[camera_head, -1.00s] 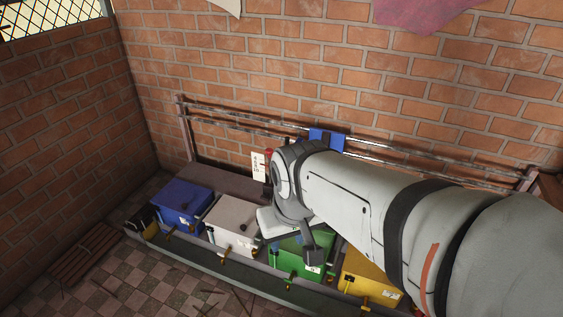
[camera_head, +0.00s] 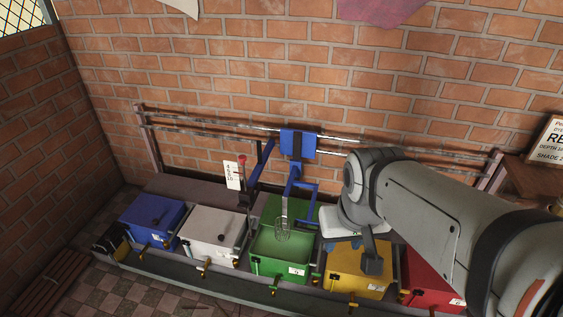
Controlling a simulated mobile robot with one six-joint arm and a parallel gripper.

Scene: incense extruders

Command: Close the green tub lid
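The green tub (camera_head: 262,268) stands in the middle of the row, and its inside shows from above. A green panel (camera_head: 270,208) rises behind it, which looks like its lid standing open; part of it is hidden by a blue frame. A wire whisk-like tool (camera_head: 283,229) hangs from the blue frame over or in the tub. My gripper (camera_head: 372,264) is to the right, over the yellow tub and apart from the green one. Its fingers are too small and dark to tell open from shut.
A white tub (camera_head: 214,228) and a blue tub (camera_head: 150,214) are left of the green one, with lids down. A yellow tub (camera_head: 355,282) and a red tub (camera_head: 425,290) are to the right. A blue carriage (camera_head: 298,144) sits on rails along the brick wall.

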